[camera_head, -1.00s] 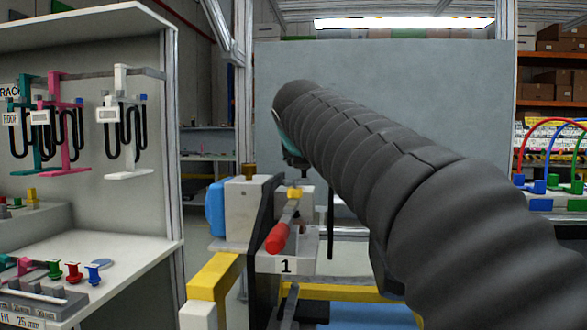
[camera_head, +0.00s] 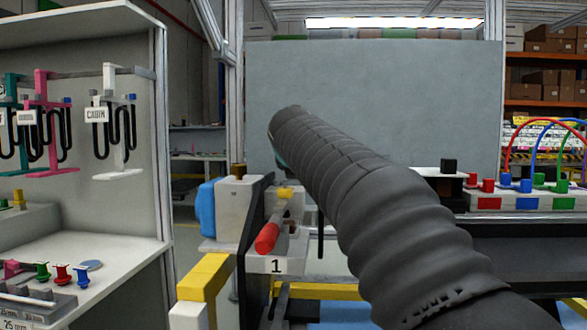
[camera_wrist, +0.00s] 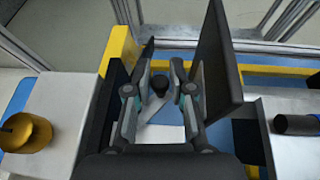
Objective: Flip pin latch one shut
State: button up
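Pin latch one is a fixture marked "1" in the head view. Its red-tipped lever (camera_head: 267,237) slants down toward the camera from a yellow part (camera_head: 285,192). The lever runs beside a grey-white block (camera_head: 238,208) and a black upright plate. My gripper is mostly hidden behind my dark sleeved arm in the head view, just beyond and above the latch. In the wrist view my gripper (camera_wrist: 162,72) has its two fingers apart. A dark round-ended thing (camera_wrist: 160,86) shows between them; I cannot tell whether it touches them. The red tip is not recognisable there.
A yellow frame bar (camera_head: 203,276) stands left of the latch, and a blue part (camera_head: 207,208) sits on the block's left. In the wrist view a dark panel (camera_wrist: 214,65) rises close to the right finger. A brass-coloured knob (camera_wrist: 25,131) lies left.

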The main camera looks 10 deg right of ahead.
aim_at(301, 187)
grip_shut()
jog(key=shift+s+m+h, duration=0.1)
jog(key=shift+m+h, duration=0.2)
jog(key=shift+h, duration=0.1)
jog(key=s+m+g+h, duration=0.1)
jog(key=m+g+h, duration=0.1)
jog(key=m, duration=0.1)
jog(key=s+m+g+h, duration=0.2)
jog(key=m+h, duration=0.1)
jog(key=s+m+g+h+p, duration=0.1)
jog(key=m+g+h, duration=0.1)
jog(key=m+h, duration=0.1)
jog(key=shift+s+d+g, duration=0.2)
jog(key=shift+d+g, duration=0.05)
jog(key=shift+g, duration=0.15)
jog(key=shift+m, duration=0.3)
jog(key=o, duration=0.6)
grip_release()
jog(key=shift+s, duration=0.1)
